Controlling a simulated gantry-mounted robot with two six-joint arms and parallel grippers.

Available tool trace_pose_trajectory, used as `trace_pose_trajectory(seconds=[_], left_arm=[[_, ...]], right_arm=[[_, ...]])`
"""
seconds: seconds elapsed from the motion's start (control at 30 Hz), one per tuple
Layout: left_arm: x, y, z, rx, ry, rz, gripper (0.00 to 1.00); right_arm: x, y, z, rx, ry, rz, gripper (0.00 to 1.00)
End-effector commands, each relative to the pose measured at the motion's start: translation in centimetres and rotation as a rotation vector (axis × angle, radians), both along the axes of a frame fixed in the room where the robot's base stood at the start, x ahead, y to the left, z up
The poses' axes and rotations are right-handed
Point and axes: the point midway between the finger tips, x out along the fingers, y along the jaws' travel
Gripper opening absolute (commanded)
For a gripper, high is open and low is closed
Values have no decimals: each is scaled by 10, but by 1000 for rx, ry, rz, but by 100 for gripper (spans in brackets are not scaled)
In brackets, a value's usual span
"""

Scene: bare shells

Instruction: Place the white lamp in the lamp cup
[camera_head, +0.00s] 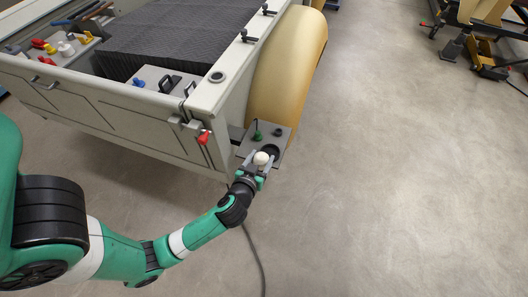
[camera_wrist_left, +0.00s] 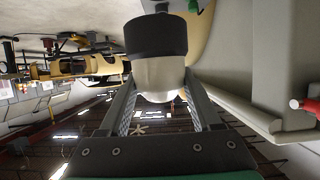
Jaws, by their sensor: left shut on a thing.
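The white lamp (camera_head: 261,158) is between the fingers of my left gripper (camera_head: 260,164), which is shut on it. In the left wrist view the white lamp (camera_wrist_left: 161,75) sits between both fingers of the left gripper (camera_wrist_left: 159,100). The black lamp cup (camera_wrist_left: 155,36) is right at the lamp's far end there, and the two look in line. I cannot tell how far the lamp is inside the cup. In the head view the dark cup (camera_head: 269,148) is on a grey plate at the trailer's corner, partly hidden by the lamp. My right gripper is not in view.
A green lamp (camera_head: 257,134) and a dark round fitting (camera_head: 278,132) are on the same grey plate (camera_head: 282,146). The tan fender (camera_head: 288,65) rises behind it. A red part (camera_head: 203,137) sticks out from the trailer's wall to the left.

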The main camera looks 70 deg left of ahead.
Motion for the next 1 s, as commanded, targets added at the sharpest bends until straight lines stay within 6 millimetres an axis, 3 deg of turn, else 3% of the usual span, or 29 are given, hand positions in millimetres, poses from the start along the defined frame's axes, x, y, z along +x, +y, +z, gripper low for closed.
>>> trace_pose_trajectory(seconds=[0.13, 0.37, 0.5, 0.63, 0.87, 1.0], left_arm=[[12, 17, -8, 1, -2, 6, 1], [51, 69, -38, 2, -3, 6, 1], [69, 91, -72, 1, 1, 3, 1], [79, 103, -90, 1, 0, 1, 1], [83, 109, -96, 1, -1, 0, 1], [85, 111, -122, 0, 1, 0, 1]], right_arm=[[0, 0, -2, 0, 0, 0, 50], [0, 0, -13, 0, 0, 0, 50], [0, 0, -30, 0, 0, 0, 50], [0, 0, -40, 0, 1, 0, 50], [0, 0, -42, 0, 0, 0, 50], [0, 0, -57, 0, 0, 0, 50]])
